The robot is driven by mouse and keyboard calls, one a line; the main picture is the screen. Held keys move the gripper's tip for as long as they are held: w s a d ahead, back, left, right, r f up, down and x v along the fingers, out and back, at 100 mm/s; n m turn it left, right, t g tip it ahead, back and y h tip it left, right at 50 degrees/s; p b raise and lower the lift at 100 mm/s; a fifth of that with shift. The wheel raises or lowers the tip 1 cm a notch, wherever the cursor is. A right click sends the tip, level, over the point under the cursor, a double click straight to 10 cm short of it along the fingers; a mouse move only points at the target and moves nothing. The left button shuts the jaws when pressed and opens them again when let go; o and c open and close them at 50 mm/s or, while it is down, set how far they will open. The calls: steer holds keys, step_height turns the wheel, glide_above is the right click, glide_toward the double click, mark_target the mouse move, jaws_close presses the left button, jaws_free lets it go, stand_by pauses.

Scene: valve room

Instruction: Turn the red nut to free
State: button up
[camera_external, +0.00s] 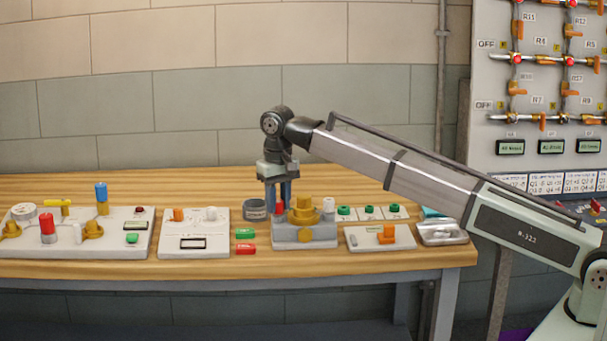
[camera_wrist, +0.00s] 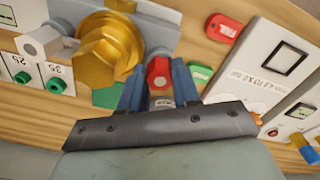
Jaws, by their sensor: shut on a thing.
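The red nut (camera_wrist: 159,72) sits at one side of a grey fixture block, and its top shows between my two blue fingers in the wrist view. My gripper (camera_wrist: 159,84) points down and is shut on the red nut, one finger on each side. In the external view my gripper (camera_external: 278,203) reaches down to the left part of the grey block (camera_external: 305,236); only a little of the red nut (camera_external: 279,207) shows beside the fingers. A large brass hex fitting (camera_wrist: 106,48) stands close beside the nut, with a whitish hex nut (camera_wrist: 40,43) beyond it.
A grey round container (camera_external: 255,209) stands just left of my gripper. Green (camera_external: 245,233) and red (camera_external: 246,249) tags lie left of the block. Panels with knobs stand farther left; a plate with an orange valve (camera_external: 387,235) and a metal tray (camera_external: 441,232) are at right.

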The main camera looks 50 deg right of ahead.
mark_target(278, 201)
steer(key=n, duration=0.4)
steer(key=shift+n, duration=0.3)
steer(key=n, duration=0.4)
steer(key=shift+n, duration=0.4)
steer(key=o, duration=0.8)
steer(key=shift+c, duration=0.2)
steer(key=shift+r, duration=0.1)
step_height(278, 201, up, 14)
